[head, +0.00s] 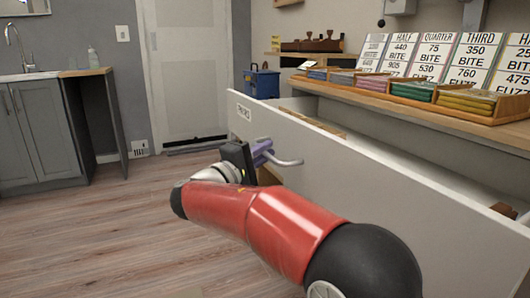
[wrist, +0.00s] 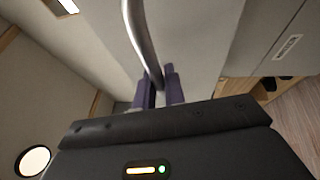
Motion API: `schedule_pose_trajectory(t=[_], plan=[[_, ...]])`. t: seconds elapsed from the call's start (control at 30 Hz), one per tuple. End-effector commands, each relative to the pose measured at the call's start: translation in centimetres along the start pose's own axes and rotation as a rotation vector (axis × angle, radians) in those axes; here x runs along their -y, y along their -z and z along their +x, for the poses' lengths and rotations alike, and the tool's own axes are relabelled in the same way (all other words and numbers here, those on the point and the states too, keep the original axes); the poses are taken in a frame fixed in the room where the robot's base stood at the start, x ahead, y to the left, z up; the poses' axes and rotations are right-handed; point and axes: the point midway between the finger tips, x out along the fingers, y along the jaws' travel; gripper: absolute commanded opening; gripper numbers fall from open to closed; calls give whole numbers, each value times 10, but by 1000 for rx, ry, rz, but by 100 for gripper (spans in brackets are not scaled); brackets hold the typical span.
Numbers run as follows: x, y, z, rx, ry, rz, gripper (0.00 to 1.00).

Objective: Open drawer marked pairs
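A wide white drawer front (head: 370,180) stands pulled out from the cabinet, with its open inside showing behind it. A small label (head: 243,112) sits at its far left end; its print is too small to read surely. A curved metal bar handle (head: 286,161) is on the drawer front. My gripper (head: 264,152), with purple fingers, is at this handle. In the wrist view the handle (wrist: 138,35) runs down between the two fingers (wrist: 160,88), which are close together around it. The contact itself is partly hidden.
A wooden rack of banded bundles (head: 420,92) and printed cards (head: 437,58) stands on the ledge above the drawer. A blue box (head: 262,83) is behind the drawer's far end. Open wood floor (head: 100,230) lies to the left, before grey sink cabinets (head: 38,130).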

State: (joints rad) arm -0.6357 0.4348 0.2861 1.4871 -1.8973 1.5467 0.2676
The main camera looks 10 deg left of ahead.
Motion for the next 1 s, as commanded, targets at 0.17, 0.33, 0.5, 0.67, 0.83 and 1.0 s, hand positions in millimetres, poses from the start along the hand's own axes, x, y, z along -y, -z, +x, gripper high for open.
schedule_pose_trajectory(t=[0.17, 0.33, 0.5, 0.67, 0.83, 1.0], plan=[[1, 0, 0, 0, 1, -1, 33], [0, 0, 0, 0, 0, 0, 33], [0, 0, -4, -2, 0, 0, 33], [-1, 1, -28, -5, -1, 0, 33], [0, 1, -57, -4, 0, 0, 33], [0, 0, -74, -2, 0, -1, 33]])
